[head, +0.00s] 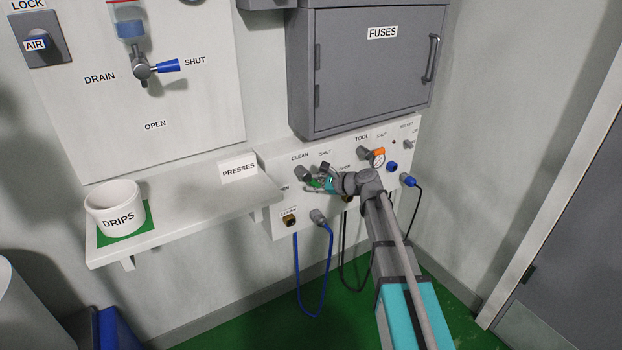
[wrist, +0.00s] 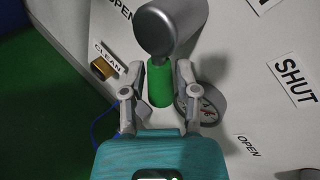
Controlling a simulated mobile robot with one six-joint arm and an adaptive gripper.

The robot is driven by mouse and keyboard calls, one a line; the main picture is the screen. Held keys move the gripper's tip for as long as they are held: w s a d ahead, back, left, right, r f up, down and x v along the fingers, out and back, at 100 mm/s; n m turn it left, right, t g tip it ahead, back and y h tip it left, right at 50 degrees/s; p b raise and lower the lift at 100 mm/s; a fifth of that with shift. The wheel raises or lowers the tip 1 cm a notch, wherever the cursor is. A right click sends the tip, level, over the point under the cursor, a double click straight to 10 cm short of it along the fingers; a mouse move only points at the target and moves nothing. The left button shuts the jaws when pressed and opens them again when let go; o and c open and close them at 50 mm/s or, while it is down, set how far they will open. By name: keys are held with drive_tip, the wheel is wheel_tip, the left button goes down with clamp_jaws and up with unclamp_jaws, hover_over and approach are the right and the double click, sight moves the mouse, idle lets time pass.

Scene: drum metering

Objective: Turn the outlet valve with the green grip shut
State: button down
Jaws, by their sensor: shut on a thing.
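The outlet valve is a grey knob (head: 302,172) on the white wall panel below the CLEAN label, with a short green grip (head: 316,184) pointing right and slightly down. My gripper (head: 320,185) is at this grip. In the wrist view the grey valve body (wrist: 170,28) is at the top, and the green grip (wrist: 159,85) runs down from it between my two fingers, which close on its sides. A SHUT label (wrist: 295,80) and an OPEN label (wrist: 248,146) are at the right there. The head view partly hides the grip behind my gripper.
Blue (head: 328,270) and black hoses hang below the panel. The fuse cabinet (head: 370,70) juts out above. A shelf (head: 190,200) with a DRIPS cup (head: 113,203) is at left.

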drive_tip(key=n+h+p, duration=0.1)
drive_tip(key=r+n+h+p, duration=0.1)
drive_tip(key=p, duration=0.1)
drive_tip(key=r+n+t+h+p, duration=0.1)
drive_tip(key=shift+w+d, duration=0.25)
drive_tip(key=shift+d, duration=0.15)
drive_tip(key=n+h+p, duration=0.1)
drive_tip(key=r+n+t+h+p, duration=0.1)
drive_tip(key=n+h, duration=0.1)
drive_tip(key=shift+w+d+r+t+p, duration=0.1)
drive_tip(key=shift+d+t+p, duration=0.1)
drive_tip(key=shift+t+p, duration=0.1)
drive_tip(key=shift+c, duration=1.8)
unclamp_jaws()
drive_tip(key=shift+w, duration=0.1)
